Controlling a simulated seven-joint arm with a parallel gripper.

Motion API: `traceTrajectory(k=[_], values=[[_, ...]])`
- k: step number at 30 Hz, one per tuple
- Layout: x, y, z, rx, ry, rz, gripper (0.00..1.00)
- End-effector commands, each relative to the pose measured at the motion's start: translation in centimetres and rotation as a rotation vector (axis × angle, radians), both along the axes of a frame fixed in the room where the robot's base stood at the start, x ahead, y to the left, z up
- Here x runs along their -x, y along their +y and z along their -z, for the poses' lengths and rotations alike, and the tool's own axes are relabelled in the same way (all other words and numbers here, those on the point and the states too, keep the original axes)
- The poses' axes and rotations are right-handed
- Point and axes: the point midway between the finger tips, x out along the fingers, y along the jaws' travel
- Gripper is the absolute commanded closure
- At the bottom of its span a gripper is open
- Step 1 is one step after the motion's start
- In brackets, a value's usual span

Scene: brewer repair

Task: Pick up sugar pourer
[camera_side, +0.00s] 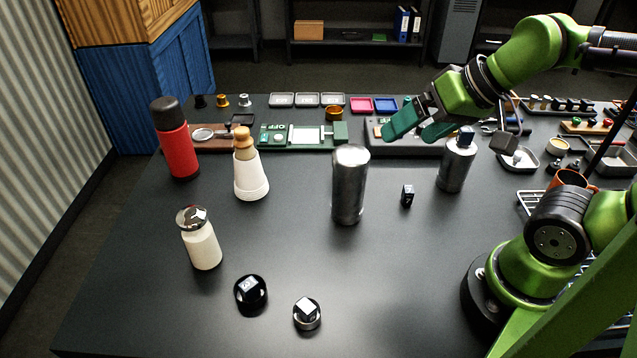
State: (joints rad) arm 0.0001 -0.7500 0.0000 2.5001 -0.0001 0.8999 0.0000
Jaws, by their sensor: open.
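The sugar pourer (202,246) appears to be the cream jar with a shiny metal lid at the front left of the dark table. It stands upright and clear of other things. My green gripper (416,131) is open, its teal fingers apart with nothing seen between them. It hangs over the back right of the table, far to the right of the jar and behind it. The gripper is near a steel bottle with a blue cap (455,168); I cannot tell whether they touch.
A steel cylinder (348,188) stands mid-table, between the gripper and the jar. A white bottle with a wooden top (250,178) and a red flask (177,148) stand behind the jar. The left front of the table is clear.

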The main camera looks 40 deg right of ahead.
Motion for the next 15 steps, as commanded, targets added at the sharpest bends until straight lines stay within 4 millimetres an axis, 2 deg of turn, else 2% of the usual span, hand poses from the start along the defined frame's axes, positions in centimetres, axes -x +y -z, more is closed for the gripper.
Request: traceTrajectory(k=[7, 11, 15], values=[[0.0, 0.1, 0.0, 0.000, 0.000, -0.002, 0.08], [-0.3, 0.8, 1.1, 0.002, 0.053, -0.033, 0.08], [-3.0, 2.9, 1.3, 0.019, 0.125, -0.115, 0.08]])
